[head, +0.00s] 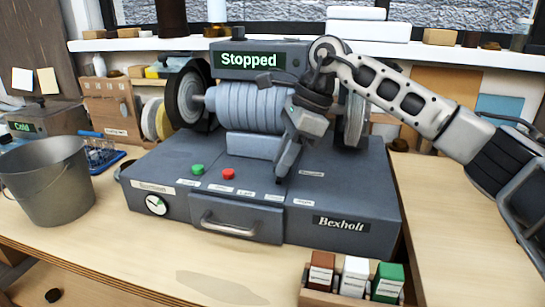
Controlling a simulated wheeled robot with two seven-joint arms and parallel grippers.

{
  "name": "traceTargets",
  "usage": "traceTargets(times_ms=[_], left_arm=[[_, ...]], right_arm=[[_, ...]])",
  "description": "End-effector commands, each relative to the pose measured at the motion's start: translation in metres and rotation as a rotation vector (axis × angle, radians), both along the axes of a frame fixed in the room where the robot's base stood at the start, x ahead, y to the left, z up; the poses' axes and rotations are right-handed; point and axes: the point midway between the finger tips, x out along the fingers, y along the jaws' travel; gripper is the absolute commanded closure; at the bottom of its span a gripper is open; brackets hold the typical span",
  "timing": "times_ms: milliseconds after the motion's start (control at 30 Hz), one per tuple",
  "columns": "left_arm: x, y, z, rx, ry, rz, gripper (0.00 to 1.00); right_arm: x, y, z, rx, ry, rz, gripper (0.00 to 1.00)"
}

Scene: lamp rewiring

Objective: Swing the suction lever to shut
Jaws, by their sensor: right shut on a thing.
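The grey Bexholt machine (345,190) stands on the wooden bench, with a lit "Stopped" sign (248,61) above its ribbed motor (258,108). My right gripper (284,168) points down over the machine's top, in front of the motor and near a row of small white labels (273,197). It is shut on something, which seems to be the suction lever. The jaws hide most of it, so its position cannot be read. A label that seems to read "Suction" (153,187) is at the front left, above a round dial (155,205). My left gripper is out of view.
A green button (197,169) and a red button (228,174) sit left of the gripper. A metal bucket (48,185) stands at the left. A wooden holder (318,299) with brown, white and green blocks is at the front right. The front bench is mostly clear.

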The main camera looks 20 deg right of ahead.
Motion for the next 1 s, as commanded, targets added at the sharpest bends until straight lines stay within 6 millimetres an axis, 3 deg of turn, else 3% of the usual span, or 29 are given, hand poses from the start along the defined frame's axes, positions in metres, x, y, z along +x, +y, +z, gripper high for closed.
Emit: traceTargets(times_ms=[300,333,400,767,1000], left_arm=[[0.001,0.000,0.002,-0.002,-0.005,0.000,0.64],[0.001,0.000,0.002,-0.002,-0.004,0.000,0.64],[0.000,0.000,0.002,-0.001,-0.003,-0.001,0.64],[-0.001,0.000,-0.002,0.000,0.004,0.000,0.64],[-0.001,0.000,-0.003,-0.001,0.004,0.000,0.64]], right_arm=[[0.000,0.000,0.001,0.003,0.000,-0.002,1.00],[0.001,0.000,0.001,0.003,0.000,-0.002,0.74],[0.001,0.000,0.001,0.003,0.000,-0.002,0.57],[0.000,-0.002,0.005,0.001,0.001,-0.002,0.57],[-0.002,-0.017,0.044,0.003,-0.004,-0.005,0.57]])
